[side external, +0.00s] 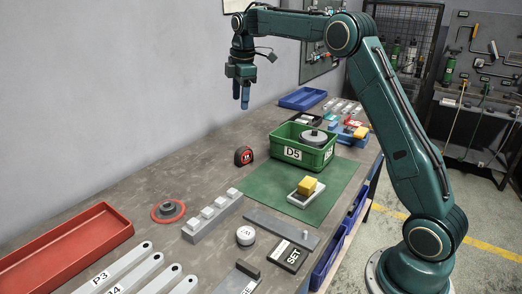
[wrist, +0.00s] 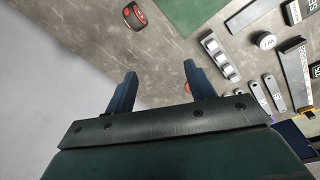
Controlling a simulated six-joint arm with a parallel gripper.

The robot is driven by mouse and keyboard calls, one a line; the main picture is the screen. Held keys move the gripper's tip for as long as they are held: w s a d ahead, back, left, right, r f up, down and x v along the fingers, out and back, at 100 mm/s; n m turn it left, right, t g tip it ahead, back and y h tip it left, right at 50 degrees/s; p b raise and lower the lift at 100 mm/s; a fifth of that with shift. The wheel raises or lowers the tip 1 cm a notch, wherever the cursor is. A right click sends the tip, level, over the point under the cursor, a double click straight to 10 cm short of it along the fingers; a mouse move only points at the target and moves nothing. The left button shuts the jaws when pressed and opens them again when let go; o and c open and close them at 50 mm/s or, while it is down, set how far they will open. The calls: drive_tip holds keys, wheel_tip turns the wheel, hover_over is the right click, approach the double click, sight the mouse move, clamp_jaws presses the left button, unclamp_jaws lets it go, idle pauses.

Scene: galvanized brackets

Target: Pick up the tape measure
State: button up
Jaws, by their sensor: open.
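The tape measure (side external: 244,156) is a small black and red case standing on the grey table, left of the green bin. It also shows near the top of the wrist view (wrist: 134,17), beyond my fingertips and left of the gap between them. My gripper (side external: 241,104) hangs fingers-down high above the table in the side view, apart from the tape measure. In the wrist view its two blue fingers (wrist: 158,74) are spread with nothing between them.
A green bin marked D5 (side external: 287,155) stands on a green mat (side external: 262,179) right of the tape measure. A red disc-like part (side external: 168,211), a grey block with several raised tops (side external: 212,217) and a red tray (side external: 62,250) lie nearer. The table around the tape measure is clear.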

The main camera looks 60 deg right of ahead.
sight(244, 148)
drive_tip(key=w+d+f+n+g, duration=0.1)
drive_tip(key=w+d+f+n, duration=0.2)
drive_tip(key=w+d+f, duration=0.2)
drive_tip(key=d+f, duration=0.3)
drive_tip(key=f, duration=0.4)
drive_tip(key=shift+w+n, duration=0.2)
drive_tip(key=shift+n, duration=0.2)
drive_tip(key=shift+f, duration=0.1)
wheel_tip(244, 148, down, 8)
drive_tip(key=shift+r, duration=0.25)
drive_tip(key=shift+f, duration=0.5)
drive_tip(key=shift+f, duration=0.1)
drive_tip(key=shift+w+f, duration=0.15)
drive_tip(key=shift+f, duration=1.1)
drive_tip(key=shift+w+f, duration=0.15)
drive_tip(key=shift+f, duration=1.05)
drive_tip(key=shift+c, duration=0.2)
